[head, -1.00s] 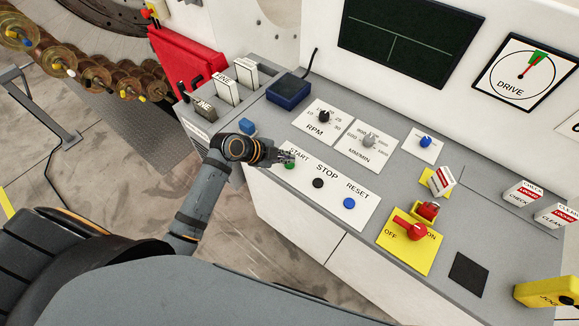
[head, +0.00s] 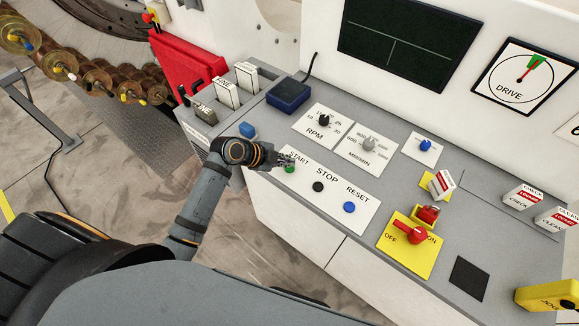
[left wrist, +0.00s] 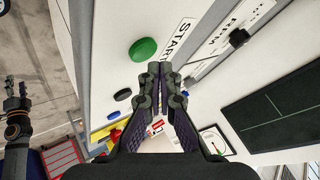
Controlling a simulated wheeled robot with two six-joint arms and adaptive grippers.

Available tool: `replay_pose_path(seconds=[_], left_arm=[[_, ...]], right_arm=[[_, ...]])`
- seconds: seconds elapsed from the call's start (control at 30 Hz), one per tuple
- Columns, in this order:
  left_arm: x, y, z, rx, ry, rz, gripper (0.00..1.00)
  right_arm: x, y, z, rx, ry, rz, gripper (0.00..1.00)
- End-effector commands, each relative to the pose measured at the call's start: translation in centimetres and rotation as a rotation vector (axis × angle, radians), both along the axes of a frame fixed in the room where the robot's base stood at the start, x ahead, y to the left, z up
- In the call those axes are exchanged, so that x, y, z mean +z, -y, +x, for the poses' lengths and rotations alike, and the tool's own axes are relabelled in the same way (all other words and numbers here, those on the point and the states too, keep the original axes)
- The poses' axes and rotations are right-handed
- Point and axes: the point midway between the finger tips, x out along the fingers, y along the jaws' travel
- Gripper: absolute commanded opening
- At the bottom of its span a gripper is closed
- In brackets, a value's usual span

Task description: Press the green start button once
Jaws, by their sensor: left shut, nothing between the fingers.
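The green start button (head: 290,168) sits on a white label plate (head: 335,195) marked START, STOP and RESET on the grey console. In the left wrist view the green button (left wrist: 143,49) shows large, just beyond and left of the fingertips. My left gripper (head: 287,159) is shut and empty, its fingertips close over the START end of the plate. In the left wrist view my left gripper (left wrist: 160,68) has its tips together. I cannot tell whether they touch anything.
A black stop button (head: 318,186) and a blue reset button (head: 349,207) share the plate. Behind are the RPM knob (head: 324,120) and a dark blue box (head: 288,95). A red switch on a yellow plate (head: 424,262) lies to the right.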

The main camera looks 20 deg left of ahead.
Motion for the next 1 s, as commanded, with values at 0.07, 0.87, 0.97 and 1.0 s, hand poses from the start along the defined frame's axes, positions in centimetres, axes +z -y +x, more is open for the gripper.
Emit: replay_pose_path(seconds=[0.07,0.87,0.97,1.0], left_arm=[[0.0,0.0,0.0,0.0,0.0,0.0,0.0],[-0.85,0.0,-0.01,0.0,0.0,0.0,0.0],[-0.94,0.01,-0.01,0.0,0.0,0.0,0.0],[-0.99,0.0,-0.01,0.0,0.0,0.0,0.0]], right_arm=[[0.0,-0.03,0.0,0.0,0.0,0.0,0.46],[-0.77,-0.33,0.01,-0.002,0.0,0.004,0.46],[-0.84,-0.33,0.0,-0.002,0.0,0.004,0.46],[-0.88,-0.32,0.0,-0.002,0.0,0.004,0.46]])
